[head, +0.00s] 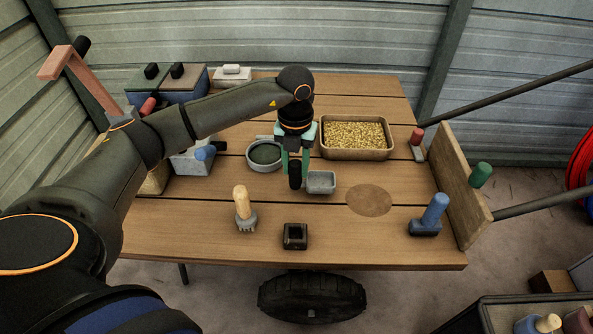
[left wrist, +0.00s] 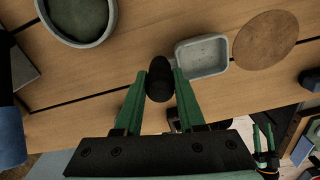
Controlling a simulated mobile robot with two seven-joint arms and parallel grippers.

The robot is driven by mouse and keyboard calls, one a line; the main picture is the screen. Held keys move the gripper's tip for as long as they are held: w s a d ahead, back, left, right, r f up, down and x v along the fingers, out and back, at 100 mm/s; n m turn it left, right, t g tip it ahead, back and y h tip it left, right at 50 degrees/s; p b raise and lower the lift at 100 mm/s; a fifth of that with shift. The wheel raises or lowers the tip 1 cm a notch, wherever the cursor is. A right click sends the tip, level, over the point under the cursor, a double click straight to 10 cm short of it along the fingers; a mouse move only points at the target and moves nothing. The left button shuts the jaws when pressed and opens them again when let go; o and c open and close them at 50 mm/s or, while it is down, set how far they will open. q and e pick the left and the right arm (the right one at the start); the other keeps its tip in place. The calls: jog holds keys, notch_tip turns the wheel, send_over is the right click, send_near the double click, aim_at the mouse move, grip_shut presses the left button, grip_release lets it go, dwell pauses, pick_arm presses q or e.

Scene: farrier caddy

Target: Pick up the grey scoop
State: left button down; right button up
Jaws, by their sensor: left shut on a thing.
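The grey scoop (head: 321,183) has a shallow rectangular pan and a black handle. It is at the middle of the wooden table, in front of the grain tray. My left gripper (head: 294,168) reaches down from above with its green fingers shut on the handle. In the left wrist view the black handle stands between the fingertips (left wrist: 160,80), and the empty pan (left wrist: 203,56) lies just right of them. I cannot tell whether the pan touches the table. What seems to be my right gripper (left wrist: 263,138) shows small at the lower right of the left wrist view.
A tan tray of grain (head: 355,136) stands behind the scoop. A round grey bowl (head: 265,155) is left, a brown disc (head: 369,200) right. A wood-handled brush (head: 243,210), dark square block (head: 295,236) and blue-handled tool (head: 430,215) stand nearer the front. Bare table lies between them.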

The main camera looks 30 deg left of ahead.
pick_arm(q)
jog(key=s+d+r, duration=0.2)
jog(key=d+r, duration=0.3)
jog(key=d, duration=0.1)
jog(key=s+d+r+p, duration=0.1)
jog(key=s+d+r, duration=0.2)
jog(key=d+r, duration=0.2)
jog(key=shift+s+d+r+p, duration=0.3)
jog(key=shift+d+r, duration=0.1)
jog(key=shift+d, duration=0.55)
jog(key=c, duration=1)
grip_release()
grip_shut()
dwell(0.6)
